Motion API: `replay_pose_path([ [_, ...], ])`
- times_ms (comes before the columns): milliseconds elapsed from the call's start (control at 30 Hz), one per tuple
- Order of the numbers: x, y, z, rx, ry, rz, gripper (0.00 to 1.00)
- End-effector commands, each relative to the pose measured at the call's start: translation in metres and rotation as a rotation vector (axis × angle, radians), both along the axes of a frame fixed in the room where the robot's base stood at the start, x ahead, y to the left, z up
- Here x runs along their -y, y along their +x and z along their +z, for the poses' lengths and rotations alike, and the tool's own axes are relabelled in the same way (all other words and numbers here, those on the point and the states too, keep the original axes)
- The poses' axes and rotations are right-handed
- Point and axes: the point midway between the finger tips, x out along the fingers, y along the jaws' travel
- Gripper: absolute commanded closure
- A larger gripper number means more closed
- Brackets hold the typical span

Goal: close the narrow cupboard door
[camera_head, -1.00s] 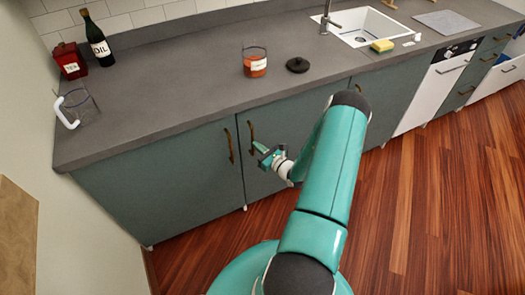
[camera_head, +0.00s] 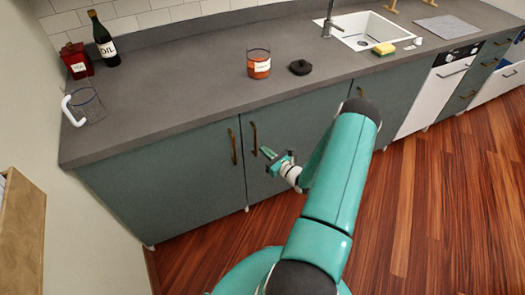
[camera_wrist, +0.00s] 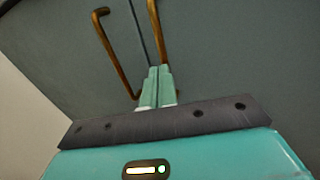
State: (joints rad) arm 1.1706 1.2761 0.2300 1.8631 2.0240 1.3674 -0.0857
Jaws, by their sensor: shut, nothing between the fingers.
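The grey-green cupboard door right of the seam (camera_head: 300,135) has a brass handle (camera_head: 254,138) near its left edge. It looks flush with the wider door (camera_head: 165,175) on its left, which has its own brass handle (camera_head: 232,147). My gripper (camera_head: 266,152) is shut and empty just right of the right-hand handle, close to the door front. In the wrist view my fingertips (camera_wrist: 157,72) are together near the lower end of the right handle (camera_wrist: 156,25); contact cannot be told. The left handle (camera_wrist: 118,55) and the dark seam (camera_wrist: 139,30) also show there.
The grey counter (camera_head: 180,110) overhangs the doors. It bears a labelled jar (camera_head: 259,66), a black lid (camera_head: 300,67), a bottle (camera_head: 104,42) and a glass mug (camera_head: 85,105). A wooden piece (camera_head: 22,235) stands at the left wall. Wooden floor at right is clear.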

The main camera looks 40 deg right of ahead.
Motion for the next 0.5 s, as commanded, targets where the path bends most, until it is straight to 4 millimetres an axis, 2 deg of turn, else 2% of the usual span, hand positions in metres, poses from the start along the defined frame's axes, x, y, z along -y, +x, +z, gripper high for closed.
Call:
replay_pose_path([
  [100,0.002,-0.004,-0.002,-0.003,0.001,0.003,1.0],
  [500,-0.003,-0.079,-0.003,-0.005,0.003,0.003,1.0],
])
